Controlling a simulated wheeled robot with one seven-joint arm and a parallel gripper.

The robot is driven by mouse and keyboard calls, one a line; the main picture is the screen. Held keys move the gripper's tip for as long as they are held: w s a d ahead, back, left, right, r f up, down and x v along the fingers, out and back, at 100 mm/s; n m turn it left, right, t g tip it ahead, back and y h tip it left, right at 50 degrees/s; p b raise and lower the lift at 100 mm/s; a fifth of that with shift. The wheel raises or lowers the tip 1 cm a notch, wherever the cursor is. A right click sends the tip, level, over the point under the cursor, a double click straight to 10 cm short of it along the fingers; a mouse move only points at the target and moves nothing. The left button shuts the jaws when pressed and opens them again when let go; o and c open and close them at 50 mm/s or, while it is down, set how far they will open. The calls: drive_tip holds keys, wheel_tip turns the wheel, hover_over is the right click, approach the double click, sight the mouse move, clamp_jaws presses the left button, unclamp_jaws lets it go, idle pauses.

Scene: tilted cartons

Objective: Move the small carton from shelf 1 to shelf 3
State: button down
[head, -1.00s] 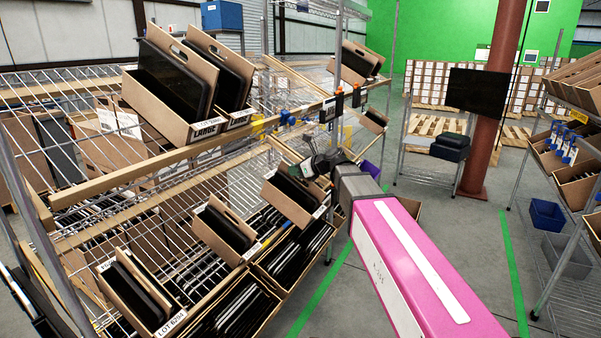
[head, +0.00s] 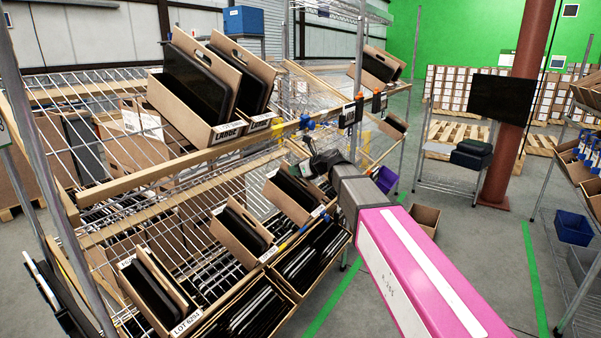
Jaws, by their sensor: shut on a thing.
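A small brown carton (head: 287,194) with dark flat items in it is tilted near the right end of the middle rack level. My gripper (head: 317,166) is at its upper right side and appears shut on it; the fingertips are small and partly hidden. I cannot tell whether the carton's base touches the shelf. Two similar cartons stand tilted on that level, one at its middle (head: 236,234) and one labelled LOT 6294 (head: 188,322) at the front left. The wire shelf (head: 195,192) has a wooden front rail.
Large cartons (head: 212,135) stand on the upper level, and another carton (head: 378,66) sits farther right. Bins of dark flat items (head: 300,290) lie below. Open floor lies between.

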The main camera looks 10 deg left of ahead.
drive_tip(key=shift+w+a, duration=0.55)
drive_tip(key=shift+a, duration=0.7)
drive_tip(key=shift+w+a, duration=0.5)
drive_tip(key=shift+a, duration=0.8)
drive_tip(key=shift+w+a, duration=0.55)
drive_tip(key=shift+a, duration=0.7)
drive_tip(key=shift+w+a+f, duration=0.1)
drive_tip(key=shift+a+f, duration=0.2)
drive_tip(key=shift+f, duration=0.3)
drive_tip(key=shift+w+a+f, duration=0.15)
drive_tip(key=shift+a+f, duration=0.1)
drive_tip(key=shift+f, duration=0.3)
drive_tip(key=shift+w+a+f, duration=0.1)
drive_tip(key=shift+a+f, duration=0.2)
drive_tip(key=shift+f, duration=0.3)
drive_tip(key=shift+a+f, duration=0.1)
drive_tip(key=shift+f, duration=0.1)
drive_tip(key=c, duration=1.2)
unclamp_jaws()
drive_tip(key=v, duration=1.1)
drive_tip(key=shift+a, duration=0.1)
